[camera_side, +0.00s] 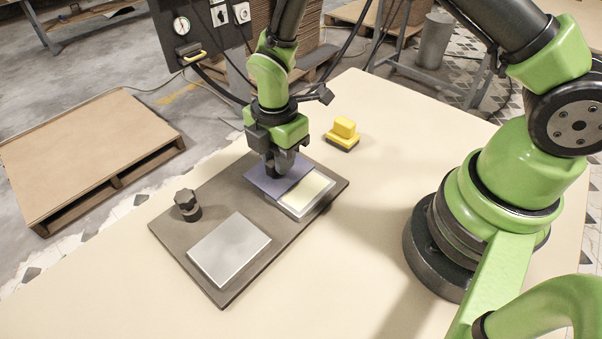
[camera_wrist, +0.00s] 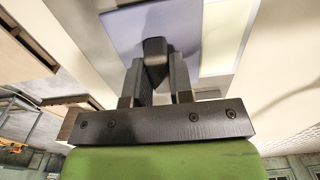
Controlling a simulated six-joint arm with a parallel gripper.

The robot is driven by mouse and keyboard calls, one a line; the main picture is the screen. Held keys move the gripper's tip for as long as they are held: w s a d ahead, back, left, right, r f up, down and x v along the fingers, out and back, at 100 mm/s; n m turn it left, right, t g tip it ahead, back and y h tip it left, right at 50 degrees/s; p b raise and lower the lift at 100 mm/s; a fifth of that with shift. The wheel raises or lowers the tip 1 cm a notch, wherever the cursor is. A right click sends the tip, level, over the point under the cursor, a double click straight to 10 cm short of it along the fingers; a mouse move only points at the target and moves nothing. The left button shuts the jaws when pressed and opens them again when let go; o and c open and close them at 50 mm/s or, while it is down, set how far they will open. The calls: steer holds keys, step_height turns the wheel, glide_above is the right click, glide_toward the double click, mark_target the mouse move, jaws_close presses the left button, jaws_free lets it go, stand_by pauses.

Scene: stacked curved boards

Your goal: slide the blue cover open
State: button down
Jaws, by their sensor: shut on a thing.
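The blue cover (camera_side: 266,183) is a flat blue-violet plate near the far end of a dark board (camera_side: 171,226). It lies beside and partly over a silver-framed box with a pale yellow inside (camera_side: 305,193), whose right part shows uncovered. My gripper (camera_side: 279,172) points down over the cover and is shut on its dark knob. In the wrist view the knob (camera_wrist: 154,47) sits between the two fingers, with the blue cover (camera_wrist: 127,25) behind it. The fingers hide part of the cover and most of the knob.
A silver plate (camera_side: 229,249) lies on the near part of the board. A black knob (camera_side: 187,205) stands at its left. A yellow block on a dark base (camera_side: 343,133) stands on the pale table (camera_side: 340,235) behind the board. The table's front is clear.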

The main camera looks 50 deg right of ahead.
steer(key=shift+w, duration=1.8)
steer(key=c, duration=1)
jaws_free()
step_height(320, 180, up, 7)
